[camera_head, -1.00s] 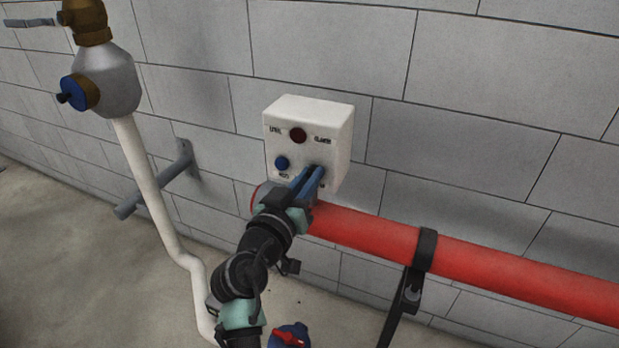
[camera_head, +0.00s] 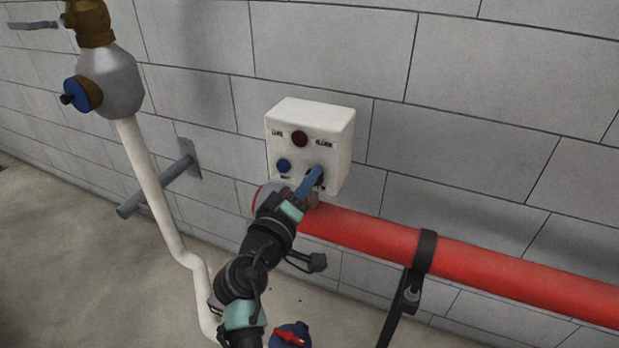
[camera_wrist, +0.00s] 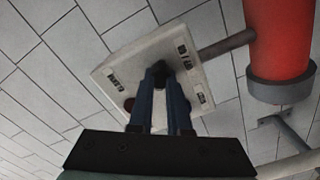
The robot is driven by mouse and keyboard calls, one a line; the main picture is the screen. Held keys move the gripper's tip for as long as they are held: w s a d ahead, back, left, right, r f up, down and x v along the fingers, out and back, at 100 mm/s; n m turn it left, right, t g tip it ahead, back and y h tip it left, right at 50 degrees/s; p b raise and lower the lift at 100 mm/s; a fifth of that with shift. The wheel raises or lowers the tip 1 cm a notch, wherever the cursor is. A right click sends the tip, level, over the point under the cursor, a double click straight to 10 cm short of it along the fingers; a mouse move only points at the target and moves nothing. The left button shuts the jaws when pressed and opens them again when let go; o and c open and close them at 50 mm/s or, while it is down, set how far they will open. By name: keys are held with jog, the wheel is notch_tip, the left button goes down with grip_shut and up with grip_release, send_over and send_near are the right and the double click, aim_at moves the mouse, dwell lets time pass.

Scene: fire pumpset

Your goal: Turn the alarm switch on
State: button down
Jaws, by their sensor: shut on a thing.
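The white alarm box (camera_head: 338,139) is fixed to the block wall, with a dark red round lamp (camera_head: 299,138) at its top and a blue button (camera_head: 283,166) at its lower left. My gripper (camera_head: 316,176) reaches the lower right of the box face, its blue fingers shut on the small black switch (camera_wrist: 159,69) there. In the wrist view the two fingers (camera_wrist: 160,85) end at this switch, which the fingertips partly cover. The exact angle of the switch is hard to read.
A red pipe (camera_head: 450,258) runs along the wall just below the box, held by a black bracket (camera_head: 426,251). A white pipe (camera_head: 150,185) with a grey and brass fitting stands to the left. A blue valve with a red handle (camera_head: 290,337) is low at the front.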

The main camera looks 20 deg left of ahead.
jog(key=shift+n, duration=0.3)
jog(key=c, duration=0.9)
grip_release()
jog(key=shift+s, duration=0.15)
jog(key=s, duration=0.6)
jog(key=s+b, duration=0.1)
jog(key=s, duration=0.5)
jog(key=shift+s+a, duration=0.2)
jog(key=shift+s, duration=0.2)
